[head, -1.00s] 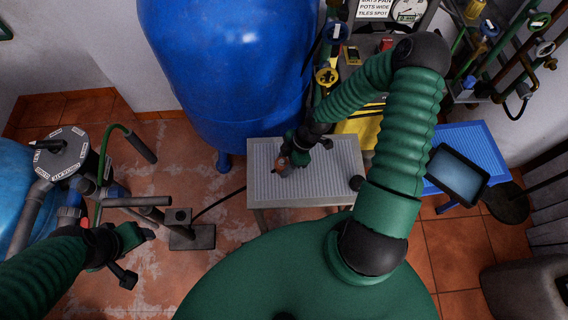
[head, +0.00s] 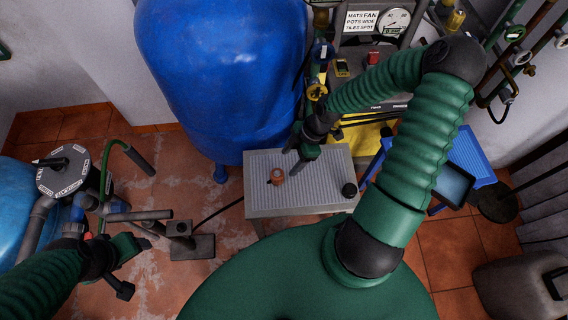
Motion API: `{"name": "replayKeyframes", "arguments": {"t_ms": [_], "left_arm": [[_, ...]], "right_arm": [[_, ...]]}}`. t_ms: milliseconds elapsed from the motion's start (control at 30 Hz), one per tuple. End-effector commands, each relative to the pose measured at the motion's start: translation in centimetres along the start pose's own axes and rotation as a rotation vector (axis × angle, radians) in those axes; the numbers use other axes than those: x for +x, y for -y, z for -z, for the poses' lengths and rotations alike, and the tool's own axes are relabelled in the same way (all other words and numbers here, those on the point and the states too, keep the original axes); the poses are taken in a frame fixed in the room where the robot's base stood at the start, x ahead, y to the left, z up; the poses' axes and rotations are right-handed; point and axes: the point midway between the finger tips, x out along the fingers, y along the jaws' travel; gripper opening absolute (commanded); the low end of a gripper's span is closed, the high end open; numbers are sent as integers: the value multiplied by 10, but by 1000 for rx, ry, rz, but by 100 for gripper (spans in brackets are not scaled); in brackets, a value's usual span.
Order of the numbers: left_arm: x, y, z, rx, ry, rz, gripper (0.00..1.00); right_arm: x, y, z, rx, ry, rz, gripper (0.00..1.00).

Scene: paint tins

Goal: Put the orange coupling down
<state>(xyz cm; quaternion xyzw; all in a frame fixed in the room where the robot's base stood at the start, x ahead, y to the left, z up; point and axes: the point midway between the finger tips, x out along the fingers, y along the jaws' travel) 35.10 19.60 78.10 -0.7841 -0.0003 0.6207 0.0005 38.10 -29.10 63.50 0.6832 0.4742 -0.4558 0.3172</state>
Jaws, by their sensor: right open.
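The orange coupling (head: 278,176) stands on the left part of the grey ribbed table (head: 318,192). My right gripper (head: 294,163) is open, just above and to the right of the coupling, and looks apart from it. My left gripper (head: 138,252) is at the lower left, over the floor and away from the table; its finger gap is too small to make out.
A small black round piece (head: 349,190) sits on the table's right end. A big blue tank (head: 222,70) stands behind the table. A blue table (head: 470,160) with a dark screen (head: 450,182) is at the right. The table's middle is clear.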

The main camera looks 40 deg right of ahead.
Motion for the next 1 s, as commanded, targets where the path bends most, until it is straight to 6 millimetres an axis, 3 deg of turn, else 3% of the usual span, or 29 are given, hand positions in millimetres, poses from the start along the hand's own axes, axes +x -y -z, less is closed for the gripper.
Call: {"name": "replayKeyframes", "arguments": {"t_ms": [167, 267, 367, 500, 600, 733, 1000], "left_arm": [[-6, 0, 1, 0, 0, 0, 64], [-6, 0, 1, 0, 1, 0, 64], [-6, 0, 1, 0, 1, 0, 64], [-5, 0, 1, 0, 1, 0, 64], [-5, 0, 1, 0, 0, 0, 64], [-5, 0, 1, 0, 0, 0, 64], [-5, 0, 1, 0, 0, 0, 64]], "right_arm": [[-14, 4, 3, 20, 21, 15, 62], [-17, 18, 10, 114, 106, 46, 62], [-32, 32, 23, 301, 244, 26, 62], [-68, 43, 58, 649, 342, -154, 62], [-91, 50, 91, 886, 284, -287, 62], [-107, 58, 120, 1093, 177, -360, 62], [-110, 60, 128, 1163, 140, -371, 62]]}}
